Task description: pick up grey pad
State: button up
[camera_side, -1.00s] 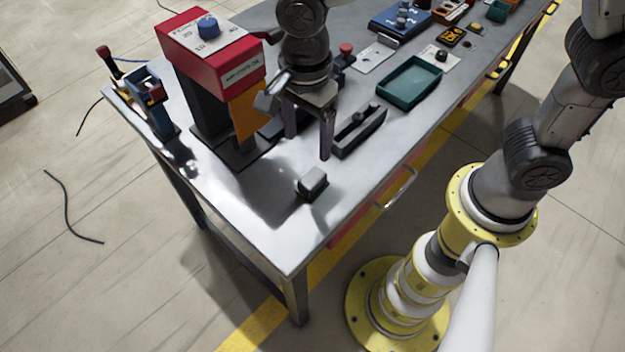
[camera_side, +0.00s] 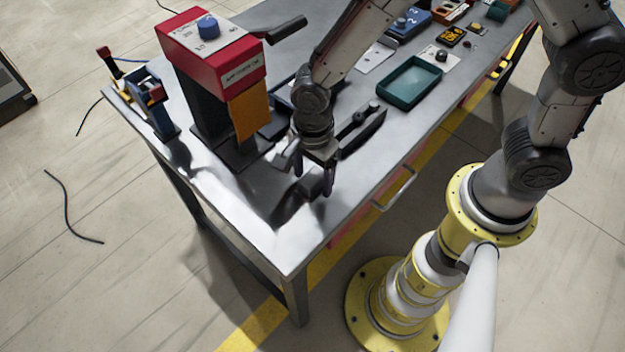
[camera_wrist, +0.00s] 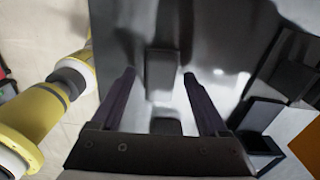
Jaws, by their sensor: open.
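The grey pad (camera_side: 312,184) is a small dark-sided block on the metal table, near its front edge. My gripper (camera_side: 314,178) is low over it, pointing down, with its two fingers apart around or just above it. In the wrist view the pad (camera_wrist: 161,75) shows between and just ahead of the two purple-grey fingertips of my gripper (camera_wrist: 160,73), with a gap on each side. I cannot tell whether the fingertips reach down to its height. A smaller dark piece (camera_wrist: 165,127) shows nearer the palm.
A red-topped press (camera_side: 215,55) with an orange plate (camera_side: 250,113) stands behind to the left. A long dark holder (camera_side: 362,132) lies close behind my gripper. A green tray (camera_side: 410,82) is farther right. The table's front left corner (camera_side: 275,240) is bare.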

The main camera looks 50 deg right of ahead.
aim_at(315, 177)
jog(key=shift+f, duration=0.1)
grip_shut()
dwell(0.4)
jog(key=shift+r, duration=0.35)
jog(key=r, duration=0.3)
jog(key=shift+s+d+r, duration=0.15)
jog(key=shift+s, duration=0.05)
jog(key=s+d+r, duration=0.7)
jog(key=s+r, duration=0.2)
jog(key=s, duration=0.2)
jog(key=shift+s, duration=0.25)
